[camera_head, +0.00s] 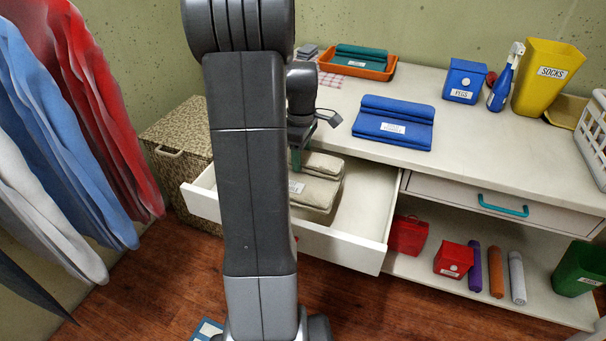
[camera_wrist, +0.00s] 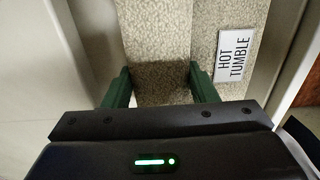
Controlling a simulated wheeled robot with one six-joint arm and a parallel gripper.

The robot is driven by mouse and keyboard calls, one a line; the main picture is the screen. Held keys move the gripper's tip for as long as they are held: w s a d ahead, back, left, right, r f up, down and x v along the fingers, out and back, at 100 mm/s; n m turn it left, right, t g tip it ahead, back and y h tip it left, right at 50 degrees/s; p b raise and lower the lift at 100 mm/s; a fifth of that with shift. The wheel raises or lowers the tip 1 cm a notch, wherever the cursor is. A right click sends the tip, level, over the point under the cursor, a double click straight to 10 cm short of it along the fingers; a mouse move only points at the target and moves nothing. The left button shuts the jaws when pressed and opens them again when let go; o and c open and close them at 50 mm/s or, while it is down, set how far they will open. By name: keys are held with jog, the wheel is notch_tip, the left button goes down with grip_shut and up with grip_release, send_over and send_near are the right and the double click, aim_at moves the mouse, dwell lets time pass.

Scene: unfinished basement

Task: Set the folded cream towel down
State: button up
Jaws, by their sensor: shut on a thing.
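The folded cream towel (camera_head: 318,192) is in the open drawer (camera_head: 362,230), partly hidden behind my arm. Its speckled surface fills the middle of the wrist view (camera_wrist: 158,45), with a white label reading HOT TUMBLE on its right part. My gripper (camera_head: 296,160) reaches down over the drawer from above. In the wrist view its green fingers (camera_wrist: 160,90) are shut on one thick fold of the towel, one finger on each side. I cannot tell whether the towel's underside touches the drawer floor.
The counter (camera_head: 455,150) above holds a folded blue towel (camera_head: 395,122), an orange tray (camera_head: 358,68), a pegs box (camera_head: 464,80) and a yellow socks bin (camera_head: 547,78). A wicker hamper (camera_head: 182,140) stands left of the drawer. Clothes hang at far left. The drawer's right part is bare.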

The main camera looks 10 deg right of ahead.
aim_at(302, 171)
notch_tip(302, 171, down, 6)
jog(key=shift+r+b, duration=0.1)
jog(key=shift+b, duration=0.4)
jog(key=o, duration=1.1)
notch_tip(302, 171, up, 12)
jog(key=shift+r+p, duration=0.1)
jog(key=shift+p, duration=1.1)
